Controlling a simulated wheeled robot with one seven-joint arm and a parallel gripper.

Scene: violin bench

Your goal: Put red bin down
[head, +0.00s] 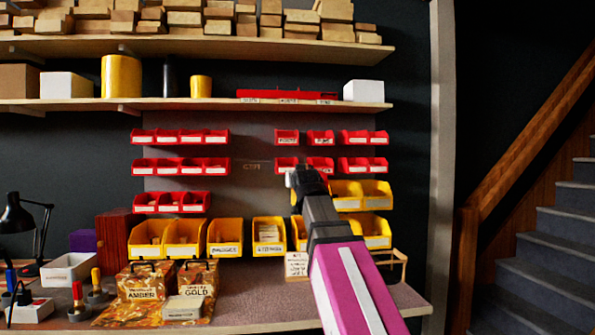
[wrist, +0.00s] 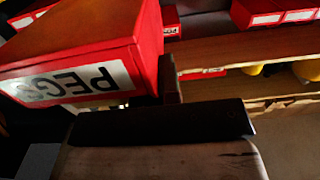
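In the wrist view a red bin (wrist: 95,32) with a white PEGS label fills the upper left, very close to the camera. Its lettering is upside down in that picture. A dark finger of my gripper (wrist: 170,82) lies against the bin's right side, and the gripper appears shut on it. The other finger is hidden. In the head view my gripper (head: 307,182) is in front of the wall, by the right-hand red and yellow bins. The arm and gripper hide most of the held bin there.
Rows of red bins (head: 180,166) and yellow bins (head: 183,238) line the wall. The bench (head: 250,310) below carries amber and gold boxes, a sign (head: 297,265) and a wooden frame (head: 395,265). Shelves (head: 230,104) run above; stairs (head: 550,255) are at right.

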